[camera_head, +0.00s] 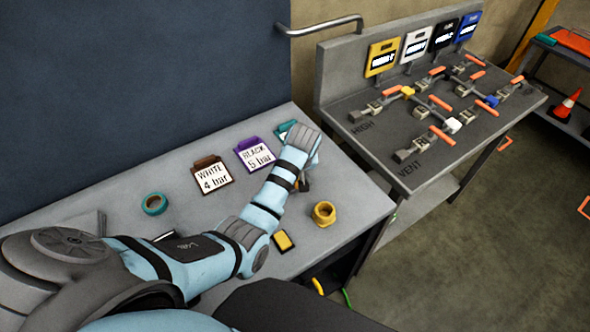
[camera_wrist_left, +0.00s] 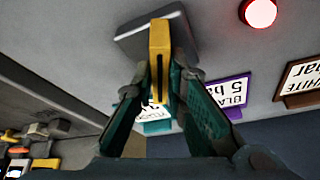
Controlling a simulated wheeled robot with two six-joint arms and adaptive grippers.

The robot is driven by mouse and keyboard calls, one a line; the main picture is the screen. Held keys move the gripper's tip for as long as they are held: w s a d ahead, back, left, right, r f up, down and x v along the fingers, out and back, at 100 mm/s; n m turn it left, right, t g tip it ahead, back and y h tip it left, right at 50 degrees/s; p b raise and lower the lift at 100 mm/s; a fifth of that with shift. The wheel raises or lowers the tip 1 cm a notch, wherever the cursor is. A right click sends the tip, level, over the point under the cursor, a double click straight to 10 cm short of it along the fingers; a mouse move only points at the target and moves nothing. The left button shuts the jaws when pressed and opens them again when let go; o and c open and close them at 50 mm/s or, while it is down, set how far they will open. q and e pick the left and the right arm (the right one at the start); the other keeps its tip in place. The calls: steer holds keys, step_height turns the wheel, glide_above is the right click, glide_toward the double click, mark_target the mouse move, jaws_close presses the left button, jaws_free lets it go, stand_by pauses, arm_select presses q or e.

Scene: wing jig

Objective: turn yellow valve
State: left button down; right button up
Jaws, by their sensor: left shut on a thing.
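The valve panel (camera_head: 425,110) stands at the right of the head view, with several orange-handled valves. A yellow block (camera_head: 407,91) sits on one valve in its far-left row, under a yellow tag (camera_head: 383,57). My left gripper (camera_head: 304,184) is over the table, well left of the panel; the wrist mostly hides its fingers. In the left wrist view, its fingers (camera_wrist_left: 160,85) are shut on a narrow yellow piece (camera_wrist_left: 159,48) with a dark slot. A grey block (camera_wrist_left: 150,32) lies behind this piece. My right gripper is not in view.
The table (camera_head: 120,205) holds a white card (camera_head: 212,178), a purple-backed card (camera_head: 254,154), a teal tape roll (camera_head: 154,204), a yellow ring (camera_head: 324,213) and a small yellow block (camera_head: 283,241). A red round thing (camera_wrist_left: 259,13) shows in the wrist view. A metal rail (camera_head: 320,27) is behind.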

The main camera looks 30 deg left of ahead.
arm_select(q)
steer(key=n+g+y, duration=0.1)
steer(key=n, duration=0.3)
steer(key=shift+w+d+n, duration=0.1)
steer(key=shift+n, duration=0.2)
stand_by(0.3)
steer(key=c, duration=1.6)
jaws_free()
steer(key=shift+g, duration=0.3)
steer(key=v, duration=1.2)
steer(key=shift+f, duration=0.1)
